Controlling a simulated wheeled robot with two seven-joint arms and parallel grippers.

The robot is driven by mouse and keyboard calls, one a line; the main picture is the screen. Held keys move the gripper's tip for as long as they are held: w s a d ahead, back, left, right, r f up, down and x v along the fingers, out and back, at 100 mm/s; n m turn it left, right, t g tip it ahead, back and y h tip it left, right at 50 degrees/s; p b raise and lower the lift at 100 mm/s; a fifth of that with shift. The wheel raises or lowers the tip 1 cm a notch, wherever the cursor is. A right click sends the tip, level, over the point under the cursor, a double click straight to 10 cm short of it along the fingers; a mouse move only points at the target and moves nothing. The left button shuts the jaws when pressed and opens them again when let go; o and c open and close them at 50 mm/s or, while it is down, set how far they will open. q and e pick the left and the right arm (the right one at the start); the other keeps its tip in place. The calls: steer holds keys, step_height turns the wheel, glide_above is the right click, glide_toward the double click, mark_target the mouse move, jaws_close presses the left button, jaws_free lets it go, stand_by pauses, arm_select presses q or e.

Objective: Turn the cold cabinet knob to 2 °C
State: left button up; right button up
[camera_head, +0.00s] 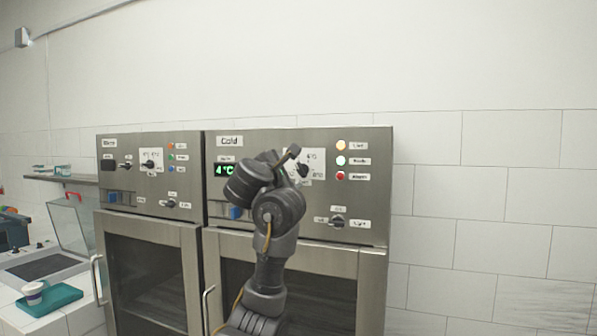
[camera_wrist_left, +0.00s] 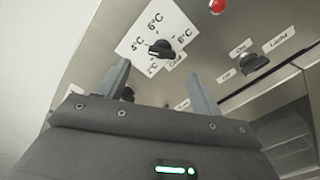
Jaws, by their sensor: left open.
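The cold cabinet (camera_head: 320,139) has a green display (camera_head: 224,170) that reads 4 °C. Its black temperature knob (camera_head: 303,170) sits on a white dial plate, partly hidden by my left gripper (camera_head: 287,157). In the left wrist view the knob (camera_wrist_left: 161,49) shows clearly on the plate (camera_wrist_left: 165,27), with marks for 4, 6 and 8 °C and a partly legible one at lower left. A pale line on the knob lies toward its left side. My left gripper (camera_wrist_left: 158,69) is open, its fingers apart on either side below the knob, not visibly touching it. My right gripper is not in view.
Another cabinet (camera_head: 145,142) adjoins at left. A cup (camera_head: 33,292) stands on a teal tray (camera_head: 55,300) at far left.

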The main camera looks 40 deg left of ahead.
mark_target(300, 171)
arm_select(q)
steer(key=shift+x, duration=3.55)
steer(key=shift+f, duration=0.15)
steer(key=c, duration=1)
